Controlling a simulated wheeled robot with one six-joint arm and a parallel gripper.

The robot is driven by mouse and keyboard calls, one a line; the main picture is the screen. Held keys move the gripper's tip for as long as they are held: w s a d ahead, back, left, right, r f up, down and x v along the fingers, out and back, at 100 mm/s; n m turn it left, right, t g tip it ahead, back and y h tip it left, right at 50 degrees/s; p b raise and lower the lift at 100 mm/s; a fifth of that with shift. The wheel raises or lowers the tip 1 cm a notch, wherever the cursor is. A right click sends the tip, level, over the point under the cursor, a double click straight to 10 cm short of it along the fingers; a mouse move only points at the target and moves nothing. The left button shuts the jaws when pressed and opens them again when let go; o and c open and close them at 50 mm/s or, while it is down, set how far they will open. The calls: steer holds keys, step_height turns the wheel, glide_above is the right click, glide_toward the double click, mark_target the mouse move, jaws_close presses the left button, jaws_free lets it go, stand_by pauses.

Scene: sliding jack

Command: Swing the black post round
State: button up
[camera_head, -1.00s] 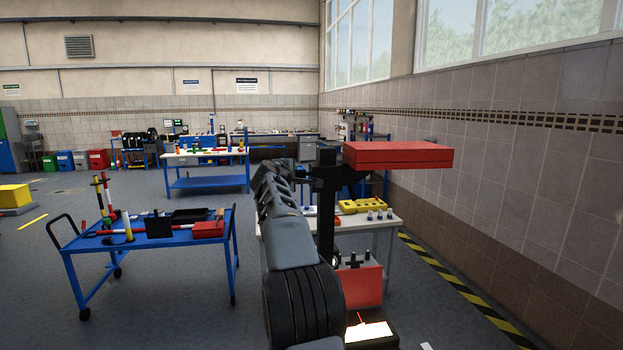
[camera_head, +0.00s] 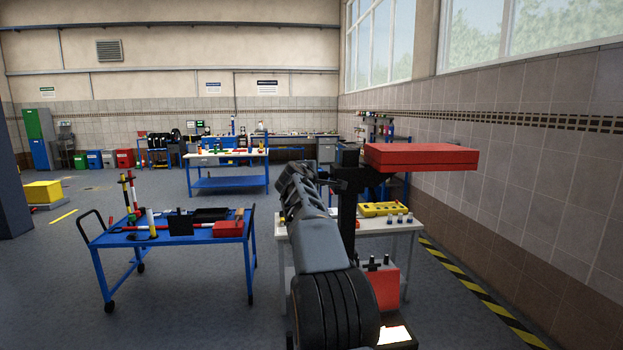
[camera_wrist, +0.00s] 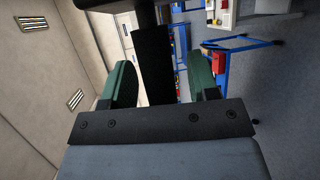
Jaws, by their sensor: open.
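The black post (camera_head: 347,215) stands upright right of centre in the head view, close beside the end of my arm, with a red block (camera_head: 420,158) at its top reaching to the right. In the wrist view a black bar (camera_wrist: 166,65) runs between the two green fingers of my gripper (camera_wrist: 160,78). It meets a wider black piece (camera_wrist: 115,4) at the top edge. My gripper is open around this bar, with gaps showing at its sides. In the head view my arm hides the fingertips and part of the post.
A blue trolley (camera_head: 120,241) with tools and rods stands to the left. A light table (camera_head: 375,227) with a yellow block (camera_head: 382,209) stands behind the post. The tiled wall and a striped floor line (camera_head: 470,290) are to the right. Floor between trolley and arm is clear.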

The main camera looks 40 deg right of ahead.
steer(key=b+v, duration=0.4)
steer(key=v, duration=1)
steer(key=shift+b, duration=0.35)
steer(key=shift+d, duration=0.1)
